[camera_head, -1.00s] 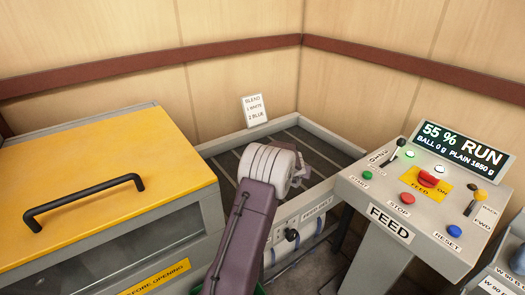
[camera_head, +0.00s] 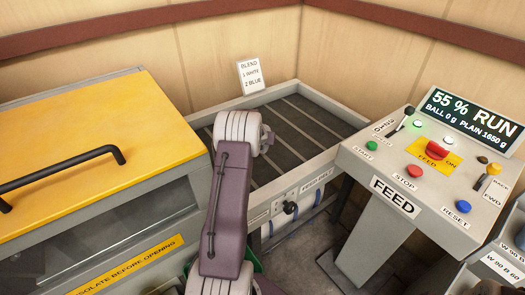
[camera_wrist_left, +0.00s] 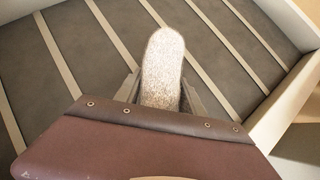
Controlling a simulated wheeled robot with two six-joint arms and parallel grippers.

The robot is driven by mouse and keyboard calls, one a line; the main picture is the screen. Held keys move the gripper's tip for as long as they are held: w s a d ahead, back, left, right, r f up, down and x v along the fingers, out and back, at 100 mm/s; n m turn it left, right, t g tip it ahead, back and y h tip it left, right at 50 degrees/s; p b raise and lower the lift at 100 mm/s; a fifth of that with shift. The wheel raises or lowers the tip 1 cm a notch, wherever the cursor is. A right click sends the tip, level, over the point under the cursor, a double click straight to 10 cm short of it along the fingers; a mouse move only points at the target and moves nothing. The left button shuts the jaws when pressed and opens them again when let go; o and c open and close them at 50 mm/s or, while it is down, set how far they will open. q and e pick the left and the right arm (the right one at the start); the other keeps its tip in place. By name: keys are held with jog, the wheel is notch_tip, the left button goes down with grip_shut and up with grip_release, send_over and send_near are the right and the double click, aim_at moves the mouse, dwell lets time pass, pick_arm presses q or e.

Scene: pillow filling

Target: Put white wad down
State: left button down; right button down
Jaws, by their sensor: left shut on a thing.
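My left gripper (camera_wrist_left: 160,97) is shut on a pale, greyish-white fuzzy wad (camera_wrist_left: 163,62), which sticks out between its fingers in the left wrist view. The gripper is over the dark slatted feed belt (camera_head: 315,118), near its left side. In the head view my white wrist hides most of the gripper (camera_head: 267,139), and I cannot make out the wad there. I cannot tell whether the wad touches the belt. My right gripper is in neither view.
A pale raised rim (camera_head: 338,101) borders the belt. A yellow-lidded machine (camera_head: 85,135) stands left. The feed console (camera_head: 430,165) stands right, its display reading 55 % RUN. A blend card (camera_head: 250,75) reads 1 white, 2 blue. Much of the belt is bare.

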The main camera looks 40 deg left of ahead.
aim_at(262, 156)
pick_arm(q)
jog(key=shift+f+b, duration=2.6)
jog(key=shift+f, duration=0.05)
jog(key=c, duration=0.7)
grip_release()
jog(key=shift+r, duration=0.15)
